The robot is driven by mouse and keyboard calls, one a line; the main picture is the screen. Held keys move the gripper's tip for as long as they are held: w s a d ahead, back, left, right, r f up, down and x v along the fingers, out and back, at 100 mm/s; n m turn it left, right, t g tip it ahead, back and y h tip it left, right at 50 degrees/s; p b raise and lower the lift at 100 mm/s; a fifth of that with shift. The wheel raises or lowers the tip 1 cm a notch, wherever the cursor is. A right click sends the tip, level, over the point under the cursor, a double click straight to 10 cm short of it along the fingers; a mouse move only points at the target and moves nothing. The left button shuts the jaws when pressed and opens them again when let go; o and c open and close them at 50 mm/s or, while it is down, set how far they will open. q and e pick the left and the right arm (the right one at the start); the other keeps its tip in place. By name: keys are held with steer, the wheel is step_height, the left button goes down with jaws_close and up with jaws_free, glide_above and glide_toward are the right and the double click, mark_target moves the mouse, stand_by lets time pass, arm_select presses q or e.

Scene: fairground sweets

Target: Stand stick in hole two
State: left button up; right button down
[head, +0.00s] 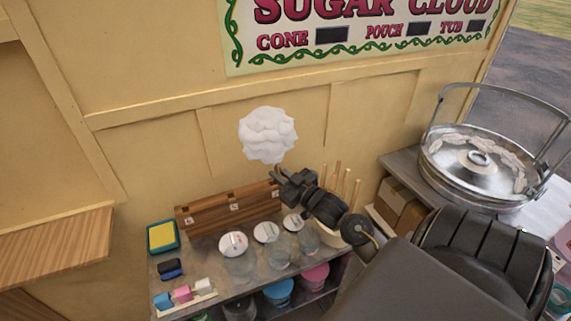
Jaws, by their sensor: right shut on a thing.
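My right gripper (285,180) is shut on the stick of a white candy floss (268,135). The floss is upright above the gripper, and only a short bit of stick shows below it. The lower part of the stick is hidden by the gripper. A brown wooden rack (212,212) with three small white labels stands against the wall, below and left of the gripper. The middle label (234,207) marks its middle place; the label digits are too small to read surely. The gripper is by the rack's right end and covers part of it. My left gripper is out of view.
A yellow sponge in a teal tray (162,236) and small coloured blocks (183,294) lie left. A tub of wooden sticks (328,238) is behind my arm. A metal floss machine (470,185) stands right.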

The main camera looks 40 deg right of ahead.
steer(key=w+d+f+b, duration=0.2)
steer(key=w+f+b, duration=0.4)
steer(key=w+b, duration=0.1)
steer(key=shift+w+d+f+b, duration=0.2)
steer(key=shift+d+b, duration=0.1)
steer(key=shift+b, duration=0.55)
steer(key=shift+r, duration=0.15)
steer(key=shift+r+p, duration=0.3)
steer(key=shift+p, duration=0.65)
steer(key=shift+f, duration=0.2)
stand_by(0.5)
